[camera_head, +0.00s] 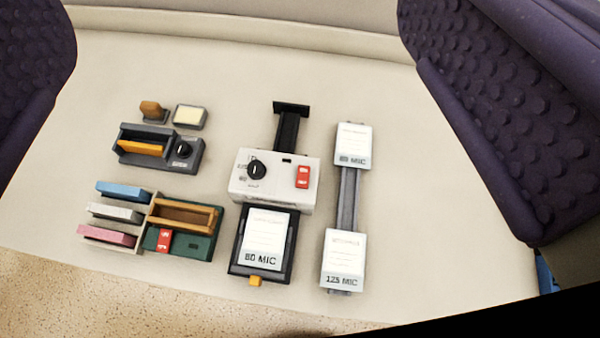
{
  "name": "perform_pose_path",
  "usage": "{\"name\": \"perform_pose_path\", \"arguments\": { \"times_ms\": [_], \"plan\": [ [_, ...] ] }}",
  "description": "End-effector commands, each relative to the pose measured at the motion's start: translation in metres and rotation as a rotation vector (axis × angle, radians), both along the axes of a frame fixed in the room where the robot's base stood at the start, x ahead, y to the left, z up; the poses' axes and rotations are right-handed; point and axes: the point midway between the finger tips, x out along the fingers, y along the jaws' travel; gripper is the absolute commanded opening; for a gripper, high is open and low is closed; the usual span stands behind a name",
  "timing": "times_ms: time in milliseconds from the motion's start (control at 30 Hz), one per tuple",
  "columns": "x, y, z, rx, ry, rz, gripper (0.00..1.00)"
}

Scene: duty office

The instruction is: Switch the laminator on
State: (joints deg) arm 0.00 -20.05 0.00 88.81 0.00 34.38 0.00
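The laminator (272,190) is a white box near the middle of the pale table. It has a black dial (257,169) on its left and a red rocker switch (302,176) with pale marks on its right. Which way the rocker is pressed is too small to tell. A black tray (234,262) in front holds a white pouch (263,240) marked 80 MIC, with an orange tab (255,281) at its front edge. A black chute (288,127) stands behind. My gripper (270,190) shows as two dark, bumpy fingers at the left and right edges, wide apart, with nothing between them.
A grey rack (348,198) on the right holds packs marked 80 MIC (353,145) and 125 MIC (343,255). On the left are a grey device with a dial (182,150), a green tray (196,248) and several coloured blocks. The table's front edge lies below.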

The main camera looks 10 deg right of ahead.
Motion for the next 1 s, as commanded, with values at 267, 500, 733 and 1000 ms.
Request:
{"name": "perform_pose_path", "arguments": {
  "times_ms": [267, 500, 733, 1000],
  "plan": [
    [0.0000, 0.0000, -0.0001, 0.000, 0.000, 0.000, 1.00],
    [0.0000, 0.0000, 0.0000, 0.000, 0.000, 0.000, 0.72],
    [0.0000, 0.0000, 0.0000, 0.000, 0.000, 0.000, 0.20],
    [0.0000, 0.0000, 0.0000, 0.000, 0.000, 0.000, 0.00]
  ]
}}
